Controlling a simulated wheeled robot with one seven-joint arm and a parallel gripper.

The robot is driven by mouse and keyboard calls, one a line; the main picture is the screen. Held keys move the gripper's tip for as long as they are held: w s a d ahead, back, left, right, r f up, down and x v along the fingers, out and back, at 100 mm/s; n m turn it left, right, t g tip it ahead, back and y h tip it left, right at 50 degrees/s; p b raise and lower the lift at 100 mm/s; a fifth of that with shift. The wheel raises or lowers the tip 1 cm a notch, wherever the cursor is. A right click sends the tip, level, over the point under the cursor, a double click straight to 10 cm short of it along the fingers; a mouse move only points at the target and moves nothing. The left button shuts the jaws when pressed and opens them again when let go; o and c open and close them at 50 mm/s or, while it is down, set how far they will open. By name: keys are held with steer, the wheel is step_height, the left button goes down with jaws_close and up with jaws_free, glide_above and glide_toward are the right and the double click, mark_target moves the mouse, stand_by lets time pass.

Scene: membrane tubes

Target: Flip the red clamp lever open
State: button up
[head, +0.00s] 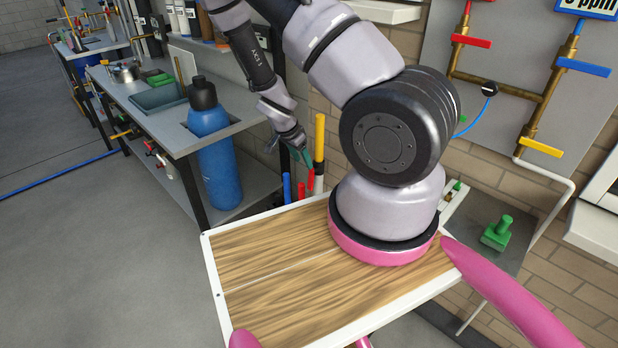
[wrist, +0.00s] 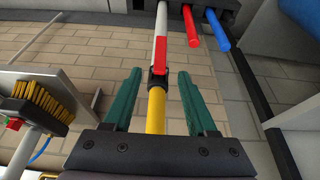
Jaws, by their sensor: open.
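A pole stands upright behind the bench, with a yellow section (head: 319,138) and a white section (wrist: 161,20). A black clamp (wrist: 157,78) joins the two sections. The red clamp lever (wrist: 159,54) lies along the white section beside the clamp. In the head view a red piece (head: 311,180) shows low on the pole, but it is too small to tell for sure. My gripper (wrist: 158,72) is open, its green fingers on either side of the pole at the clamp, with gaps on both sides. The gripper shows in the head view (head: 289,157) left of the pole.
A red tube (wrist: 191,27) and a blue tube (wrist: 217,29) stand beside the pole. A brush with yellow bristles (wrist: 42,100) is at left in the wrist view. A bench with a blue bottle (head: 211,145) stands left. A brick wall (wrist: 80,45) is behind.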

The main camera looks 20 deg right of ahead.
mark_target(310, 176)
steer(key=x, duration=1)
steer(key=shift+f, duration=0.35)
jaws_close()
steer(key=shift+d, duration=0.1)
stand_by(0.9)
